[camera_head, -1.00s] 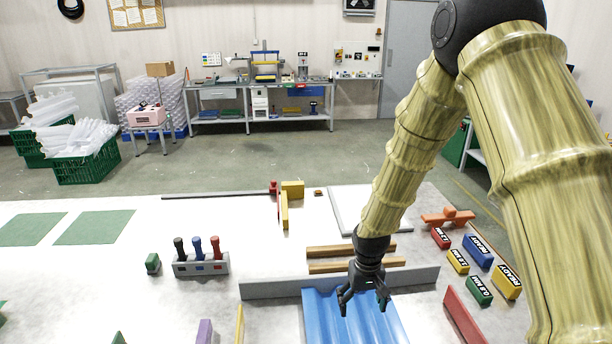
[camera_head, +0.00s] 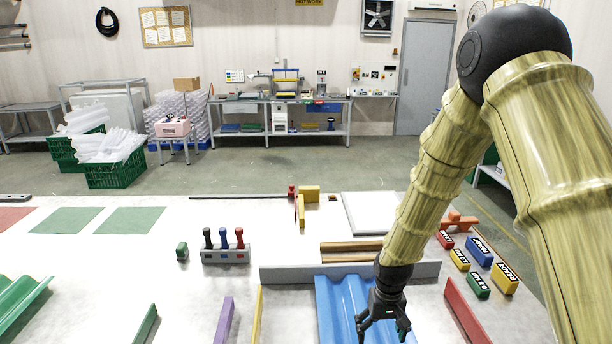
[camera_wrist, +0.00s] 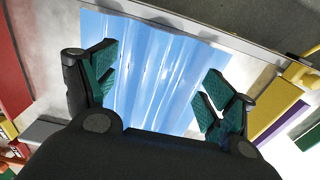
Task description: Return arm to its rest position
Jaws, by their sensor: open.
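My gripper (camera_head: 383,328) is open and empty over the blue corrugated sheet (camera_head: 340,300) in the head view. The sheet lies on the white table, against the grey bar at its far end. In the wrist view my gripper (camera_wrist: 158,92) has its green-padded fingers spread wide. The blue sheet (camera_wrist: 150,60) shows between and beyond them. I cannot tell the exact height of the fingers above the sheet.
A grey bar (camera_head: 290,274) and wooden strips (camera_head: 350,246) lie beyond the sheet. A red bar (camera_head: 466,312) and several labelled blocks (camera_head: 478,250) are to the right. A holder with three handled tools (camera_head: 225,256) stands left. The table's left middle is mostly clear.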

